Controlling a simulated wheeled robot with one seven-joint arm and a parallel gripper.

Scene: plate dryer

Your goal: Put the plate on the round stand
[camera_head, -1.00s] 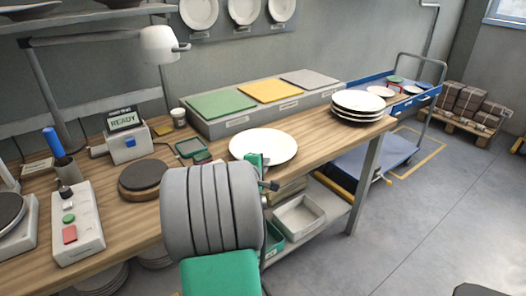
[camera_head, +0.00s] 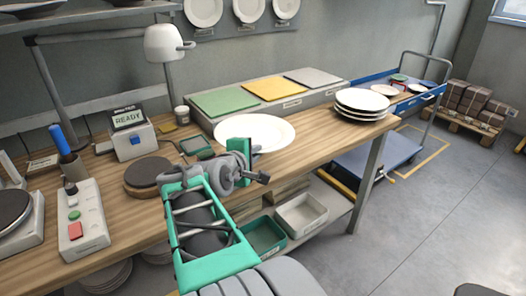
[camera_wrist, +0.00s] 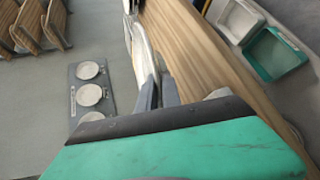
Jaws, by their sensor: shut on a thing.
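The white plate (camera_head: 268,131) is near the middle of the bench in the head view, roughly level. My gripper (camera_head: 246,153) is shut on its near rim. In the wrist view the plate (camera_wrist: 147,55) shows nearly edge-on between the fingers of my gripper (camera_wrist: 158,88). I cannot tell how far the plate is above the bench. The round stand (camera_head: 147,170), a low disc with a dark top and wooden side, is on the bench left of my gripper, with nothing on it. My arm is close to its right side in the picture.
A low platform with green, yellow and grey panels (camera_head: 223,101) stands behind the plate. A stack of white plates (camera_head: 362,99) is at the right end of the wooden bench (camera_head: 115,215). A button box (camera_head: 83,232) is left of the stand. A lamp (camera_head: 165,42) overhangs the back.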

